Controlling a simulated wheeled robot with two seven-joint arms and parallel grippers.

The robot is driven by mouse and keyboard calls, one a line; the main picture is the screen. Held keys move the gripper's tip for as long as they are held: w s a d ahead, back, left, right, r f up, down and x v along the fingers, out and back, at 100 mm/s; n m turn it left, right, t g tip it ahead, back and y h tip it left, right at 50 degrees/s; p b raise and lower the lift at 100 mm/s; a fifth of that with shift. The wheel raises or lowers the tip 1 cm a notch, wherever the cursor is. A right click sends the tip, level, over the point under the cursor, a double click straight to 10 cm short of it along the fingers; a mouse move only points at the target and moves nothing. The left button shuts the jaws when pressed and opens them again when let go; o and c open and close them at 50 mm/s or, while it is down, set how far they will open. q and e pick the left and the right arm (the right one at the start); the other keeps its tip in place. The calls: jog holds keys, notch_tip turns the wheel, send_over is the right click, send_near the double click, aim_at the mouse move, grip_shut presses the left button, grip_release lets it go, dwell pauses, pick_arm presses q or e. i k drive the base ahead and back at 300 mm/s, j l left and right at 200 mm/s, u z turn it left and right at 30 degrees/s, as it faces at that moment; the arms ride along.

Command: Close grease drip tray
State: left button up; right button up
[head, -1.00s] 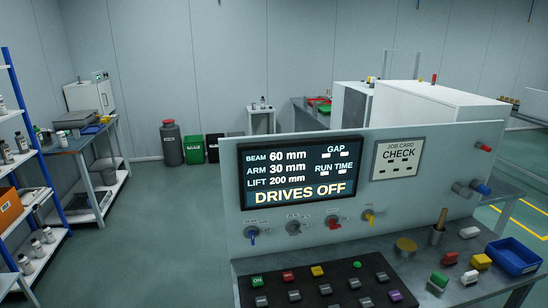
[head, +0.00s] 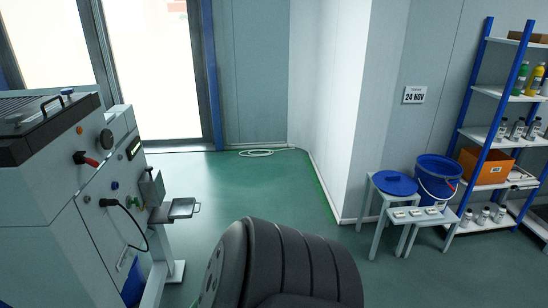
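A small dark tray (head: 178,211) with a loop handle on its right end sticks out from the right side of a light grey machine (head: 92,215). It looks like the drip tray, pulled out, at left of centre in the head view. I cannot make out any grease in it. Neither of my grippers is in view, so nothing shows at the tray or its handle.
A large black ribbed, rounded shape (head: 290,265) fills the bottom centre, close in front. Green floor (head: 240,190) is open right of the tray. A blue stool (head: 394,184), blue bucket (head: 438,178) and shelf rack (head: 497,130) stand at right.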

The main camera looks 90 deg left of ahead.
aim_at(180, 208)
jog(key=u, duration=3.45)
